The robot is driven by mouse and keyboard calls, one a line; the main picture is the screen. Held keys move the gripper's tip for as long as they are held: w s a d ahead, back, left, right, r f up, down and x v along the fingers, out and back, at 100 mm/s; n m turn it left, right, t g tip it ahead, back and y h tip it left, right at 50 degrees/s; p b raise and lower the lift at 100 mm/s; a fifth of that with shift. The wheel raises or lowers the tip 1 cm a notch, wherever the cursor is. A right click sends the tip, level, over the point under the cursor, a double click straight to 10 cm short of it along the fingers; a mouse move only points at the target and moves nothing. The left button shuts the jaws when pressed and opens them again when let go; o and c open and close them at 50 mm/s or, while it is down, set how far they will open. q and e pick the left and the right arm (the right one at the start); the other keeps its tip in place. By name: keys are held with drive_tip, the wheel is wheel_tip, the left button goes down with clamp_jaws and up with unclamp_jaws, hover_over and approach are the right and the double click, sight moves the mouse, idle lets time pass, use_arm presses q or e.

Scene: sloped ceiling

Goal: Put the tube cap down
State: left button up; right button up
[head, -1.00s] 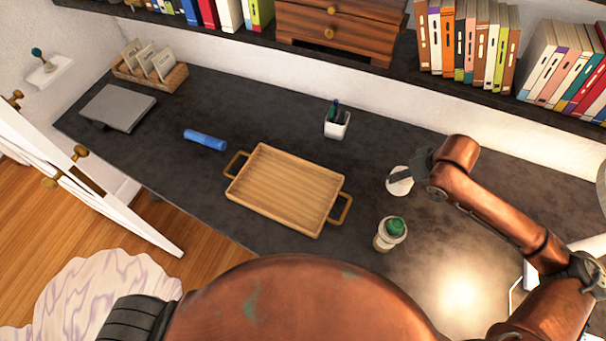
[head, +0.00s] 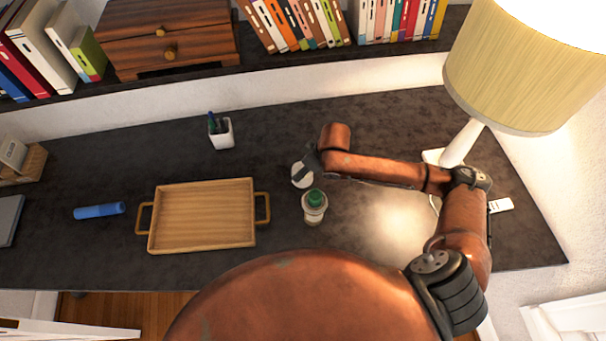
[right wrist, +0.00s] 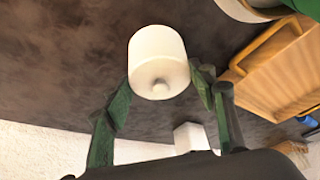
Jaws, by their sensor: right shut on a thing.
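The tube cap (head: 301,178) is a white, round piece held over the dark desk. In the right wrist view the cap (right wrist: 158,50) is a short white cylinder with a small knob facing the camera. My right gripper (head: 309,165) is shut on it; in the right wrist view its green fingers (right wrist: 161,84) sit on either side of the cap. A pale open container (head: 314,212) with something green inside stands just in front and slightly right of the cap. Whether the cap touches the desk I cannot tell. My left gripper is not in view.
A wooden tray (head: 158,240) with handles lies left of the container. A blue cylinder (head: 99,211), a white pen cup (head: 222,136) and a lamp (head: 525,75) are also on the desk (head: 90,265). Bare desk lies between pen cup and gripper.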

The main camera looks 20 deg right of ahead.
wheel_tip(320, 180, down, 3)
drive_tip(key=shift+f, duration=0.35)
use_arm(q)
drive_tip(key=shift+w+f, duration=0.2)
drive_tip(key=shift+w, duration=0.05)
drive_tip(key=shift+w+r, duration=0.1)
use_arm(e)
drive_tip(key=shift+f, duration=0.2)
drive_tip(key=shift+f, duration=0.1)
drive_tip(key=o, duration=0.8)
